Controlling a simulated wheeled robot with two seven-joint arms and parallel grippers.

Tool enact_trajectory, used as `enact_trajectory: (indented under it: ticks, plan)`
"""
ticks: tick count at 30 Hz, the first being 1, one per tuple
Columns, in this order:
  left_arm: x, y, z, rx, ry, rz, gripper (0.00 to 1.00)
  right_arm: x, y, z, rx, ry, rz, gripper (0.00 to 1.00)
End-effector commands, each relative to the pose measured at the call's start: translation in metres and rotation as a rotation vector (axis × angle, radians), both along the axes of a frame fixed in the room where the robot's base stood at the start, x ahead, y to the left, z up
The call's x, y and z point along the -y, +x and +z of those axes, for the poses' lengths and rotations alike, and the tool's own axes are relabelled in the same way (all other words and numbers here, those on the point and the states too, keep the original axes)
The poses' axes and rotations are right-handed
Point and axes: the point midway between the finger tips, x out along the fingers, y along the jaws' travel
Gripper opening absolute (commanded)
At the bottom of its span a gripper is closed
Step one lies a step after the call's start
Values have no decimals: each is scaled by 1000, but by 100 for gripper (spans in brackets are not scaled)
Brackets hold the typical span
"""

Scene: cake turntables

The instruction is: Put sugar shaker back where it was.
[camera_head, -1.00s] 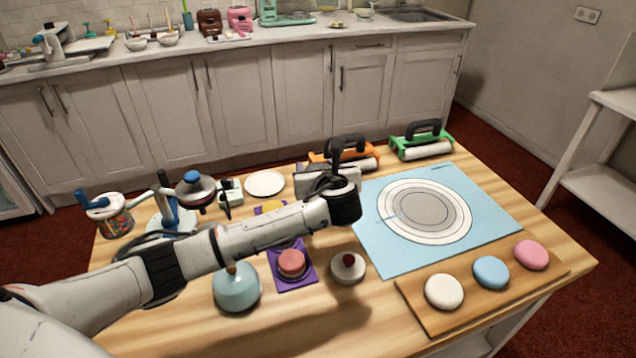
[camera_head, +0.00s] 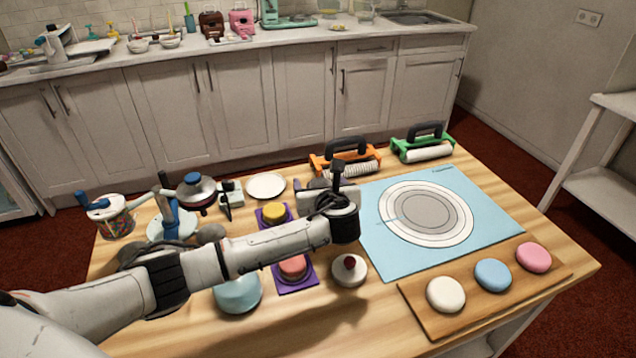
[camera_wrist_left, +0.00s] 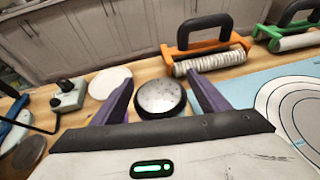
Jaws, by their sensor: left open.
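The left wrist view shows a round, speckled silver top with a dark rim, which looks like the sugar shaker (camera_wrist_left: 160,98). It stands upright between the two spread purple fingers of my left gripper (camera_wrist_left: 158,80). I cannot tell whether the fingers touch it. In the head view my left gripper (camera_head: 330,198) is over the middle of the table, left of the blue mat (camera_head: 375,235), and largely hides the shaker. My right gripper is not in view.
Orange (camera_head: 345,158) and green (camera_head: 423,143) rollers stand behind. A white plate (camera_head: 266,186) is at the back left. A cherry-topped white cake (camera_head: 350,274) is in front. A wooden board (camera_head: 440,322) holds several coloured discs.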

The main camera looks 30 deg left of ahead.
Motion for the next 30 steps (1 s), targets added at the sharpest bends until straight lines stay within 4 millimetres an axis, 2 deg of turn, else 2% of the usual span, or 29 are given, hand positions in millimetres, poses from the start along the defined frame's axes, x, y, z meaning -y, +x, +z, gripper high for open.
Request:
enact_trajectory:
  ticks: [4,8,21,30]
  plan:
    - [1,0,3,1,0,-1,69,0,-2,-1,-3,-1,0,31]
    - [11,-12,9,0,-1,-5,69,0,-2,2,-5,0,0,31]
    - [62,-74,42,1,-2,-2,69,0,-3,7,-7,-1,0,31]
    - [71,-86,49,1,1,0,69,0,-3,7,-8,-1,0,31]
